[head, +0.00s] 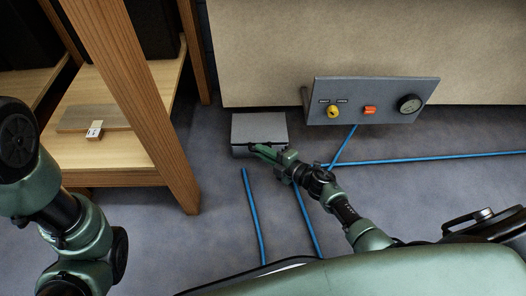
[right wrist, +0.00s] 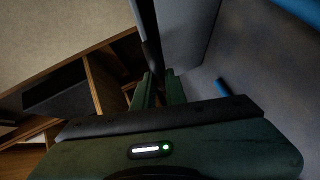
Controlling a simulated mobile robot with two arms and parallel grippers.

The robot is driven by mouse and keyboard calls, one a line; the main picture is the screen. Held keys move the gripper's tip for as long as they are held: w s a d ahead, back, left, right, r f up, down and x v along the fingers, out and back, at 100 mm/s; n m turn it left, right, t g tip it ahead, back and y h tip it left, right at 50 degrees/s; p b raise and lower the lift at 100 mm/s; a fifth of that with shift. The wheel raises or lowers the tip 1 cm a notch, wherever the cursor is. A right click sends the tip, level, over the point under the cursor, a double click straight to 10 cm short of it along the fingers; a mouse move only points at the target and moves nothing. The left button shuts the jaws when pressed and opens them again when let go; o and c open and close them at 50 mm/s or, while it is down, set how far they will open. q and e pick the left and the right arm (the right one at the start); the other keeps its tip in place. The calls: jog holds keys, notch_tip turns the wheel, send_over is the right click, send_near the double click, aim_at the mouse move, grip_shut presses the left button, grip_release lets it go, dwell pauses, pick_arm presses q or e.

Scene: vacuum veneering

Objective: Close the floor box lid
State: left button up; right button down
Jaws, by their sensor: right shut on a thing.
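The grey floor box (head: 240,150) stands on the floor in front of the beige wall panel, near the middle of the head view. Its lid (head: 258,126) shows as a flat light grey panel; its exact angle is hard to tell. My right gripper (head: 255,150) is at the box's front, at the near edge of the lid, and is shut on it. In the right wrist view the two green fingers (right wrist: 160,88) are close together beside a grey panel (right wrist: 188,35), which looks like the lid. The fingertips' contact is partly hidden. My left gripper is out of view.
A control panel (head: 372,88) with a yellow knob, an orange switch and a gauge is right of the box. Blue hoses (head: 253,215) run over the floor. A wooden shelf (head: 110,150) with a post stands at left. Bare floor lies left of the box.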

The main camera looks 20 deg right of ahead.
notch_tip(320, 180, down, 2)
jog(key=shift+b, duration=0.65)
jog(key=shift+d, duration=0.1)
jog(key=shift+s, duration=0.1)
jog(key=c, duration=1.5)
grip_release()
jog(key=shift+o, duration=0.2)
jog(key=shift+r, duration=0.1)
